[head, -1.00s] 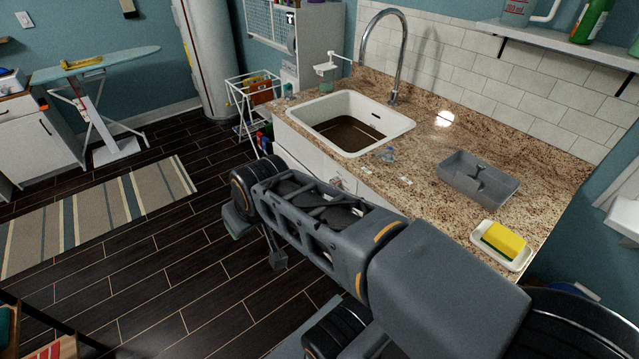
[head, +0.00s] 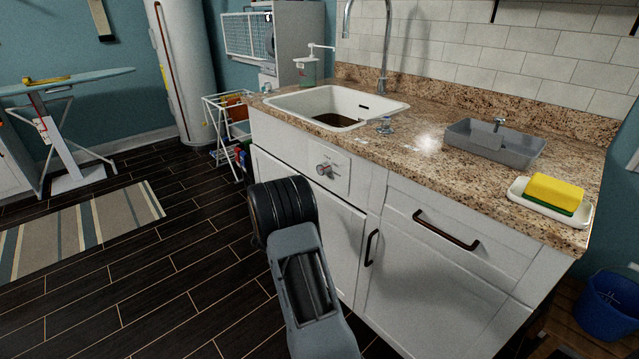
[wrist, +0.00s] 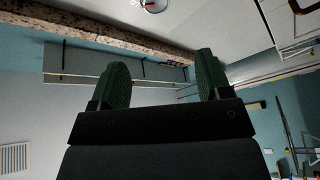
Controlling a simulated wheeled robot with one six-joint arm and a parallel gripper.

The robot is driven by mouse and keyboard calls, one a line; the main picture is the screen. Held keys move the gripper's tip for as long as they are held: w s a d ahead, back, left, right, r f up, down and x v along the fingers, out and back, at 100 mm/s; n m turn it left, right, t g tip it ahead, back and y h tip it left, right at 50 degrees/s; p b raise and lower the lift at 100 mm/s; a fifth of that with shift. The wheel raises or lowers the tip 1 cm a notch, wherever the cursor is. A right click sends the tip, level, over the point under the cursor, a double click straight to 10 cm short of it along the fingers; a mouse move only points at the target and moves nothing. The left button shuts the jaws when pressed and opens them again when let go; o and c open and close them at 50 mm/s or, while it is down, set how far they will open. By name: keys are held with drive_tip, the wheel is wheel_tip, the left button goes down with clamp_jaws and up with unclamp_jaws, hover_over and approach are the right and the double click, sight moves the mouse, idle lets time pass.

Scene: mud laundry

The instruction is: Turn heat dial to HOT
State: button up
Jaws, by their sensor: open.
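The heat dial (head: 326,168) is a small round knob on a white panel (head: 338,176) in the front of the sink cabinet, below the sink. Its setting is too small to read in the head view. In the wrist view, a round dial with a red mark (wrist: 153,4) is cut off at the top edge. My gripper (wrist: 161,78) shows two green fingers spread apart with nothing between them. It is apart from the dial, which lies beyond the fingertips in the wrist view. In the head view my arm hides the gripper.
The granite counter (head: 400,150) holds a white sink (head: 290,103), a grey tray (head: 520,152) and a yellow sponge (head: 555,192) on a white dish. Cabinet handles (head: 447,230) stick out right of the dial. A drying rack (head: 228,120) stands left of the cabinet. The dark floor at left is open.

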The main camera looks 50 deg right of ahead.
sight(319, 170)
drive_tip(key=shift+g+h, duration=0.3)
drive_tip(key=x, duration=0.4)
drive_tip(key=b+x, duration=0.1)
drive_tip(key=x, duration=0.4)
drive_tip(key=b+x, duration=0.1)
drive_tip(key=x, duration=0.3)
drive_tip(key=shift+s+d+f, duration=0.25)
drive_tip(key=shift+d+f, duration=0.05)
drive_tip(key=shift+d, duration=0.25)
drive_tip(key=shift+c, duration=0.5)
drive_tip(key=c, duration=0.8)
